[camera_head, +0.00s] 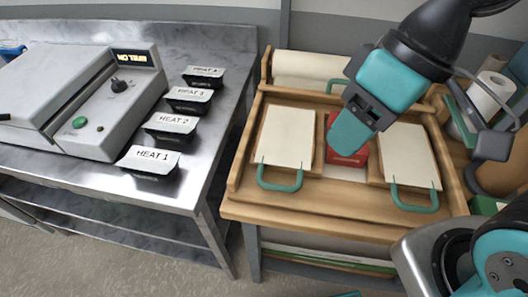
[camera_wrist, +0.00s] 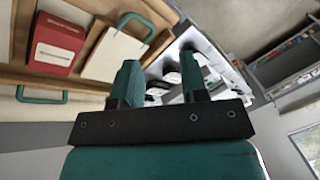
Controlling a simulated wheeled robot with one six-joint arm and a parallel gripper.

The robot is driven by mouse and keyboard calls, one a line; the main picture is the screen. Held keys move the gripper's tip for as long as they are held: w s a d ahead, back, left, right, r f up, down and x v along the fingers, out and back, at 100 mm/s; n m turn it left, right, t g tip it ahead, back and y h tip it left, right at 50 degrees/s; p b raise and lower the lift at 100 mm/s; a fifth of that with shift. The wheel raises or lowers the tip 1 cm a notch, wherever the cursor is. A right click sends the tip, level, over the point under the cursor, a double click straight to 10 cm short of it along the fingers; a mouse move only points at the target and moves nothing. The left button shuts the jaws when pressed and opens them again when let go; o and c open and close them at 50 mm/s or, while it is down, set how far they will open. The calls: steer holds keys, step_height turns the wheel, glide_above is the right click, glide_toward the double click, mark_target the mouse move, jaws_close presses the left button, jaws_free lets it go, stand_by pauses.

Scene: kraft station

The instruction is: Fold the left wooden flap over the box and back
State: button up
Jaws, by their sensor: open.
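The left wooden flap (camera_head: 285,145) lies flat beside the box, topped with a pale sheet and bearing a teal handle (camera_head: 280,184) on its front edge. The flap also shows in the wrist view (camera_wrist: 114,55), with its handle (camera_wrist: 140,20). The red box (camera_head: 357,160) lies between the two flaps, partly hidden by my gripper in the head view; it is clear in the wrist view (camera_wrist: 56,45). My gripper (camera_head: 346,138) is in front of the box in the head view. In the wrist view its fingers (camera_wrist: 160,72) are apart, with nothing between them.
The right flap (camera_head: 408,155) lies flat with its own handle (camera_head: 414,206). Another teal handle (camera_head: 334,86) is at the back, near a paper roll (camera_head: 308,66). A metal table (camera_head: 225,110) at left holds a sealing machine (camera_head: 105,100) and several black trays (camera_head: 152,162).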

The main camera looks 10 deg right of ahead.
steer(key=w+a+m+h, duration=0.1)
steer(key=w+a+m, duration=0.1)
steer(key=w, duration=0.2)
steer(key=m+h+p, duration=0.2)
steer(key=m+h, duration=0.3)
steer(key=m, duration=0.4)
glide_above(259, 172)
steer(key=w+a, duration=0.1)
steer(key=a, duration=0.2)
step_height(259, 172, down, 4)
steer(key=shift+g, duration=0.4)
steer(key=d+f, duration=0.1)
steer(key=f, duration=0.4)
steer(key=d+f+p, duration=0.1)
steer(key=f, duration=0.4)
steer(key=d+f+p, duration=0.1)
steer(key=f, duration=0.5)
steer(key=shift+s+f, duration=0.1)
steer(key=shift+s, duration=0.3)
steer(key=shift+a, duration=0.1)
jaws_close()
